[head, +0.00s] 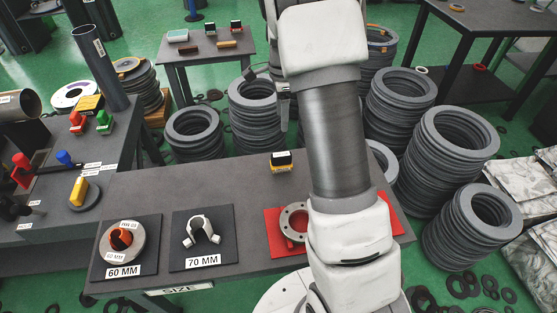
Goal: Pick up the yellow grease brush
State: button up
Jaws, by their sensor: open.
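A small yellow block with a black top (281,162), which looks like the yellow grease brush, stands upright near the far edge of the dark front table. My gripper (283,103) is mostly hidden behind my own arm. A grey finger shows left of the arm, above and beyond the yellow block in the picture and apart from it. The jaws are open, with nothing seen between them.
The front table (150,190) also holds a 60 MM plate (150,262), a 70 MM plate (224,250) and a flanged ring (292,222) on a red mat. The left table has a yellow-handled piece (78,190). Stacked rings (195,135) stand behind.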

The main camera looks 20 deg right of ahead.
jog(key=b, duration=0.3)
send_near(281, 154)
jog(key=f, duration=0.5)
jog(key=shift+s+f, duration=0.15)
jog(key=shift+s, duration=0.05)
notch_tip(281, 154, down, 5)
jog(key=b, duration=0.2)
jog(key=shift+w+f+b, duration=0.1)
jog(key=shift+f+b, duration=0.05)
jog(key=shift+b, duration=0.25)
grip_shut()
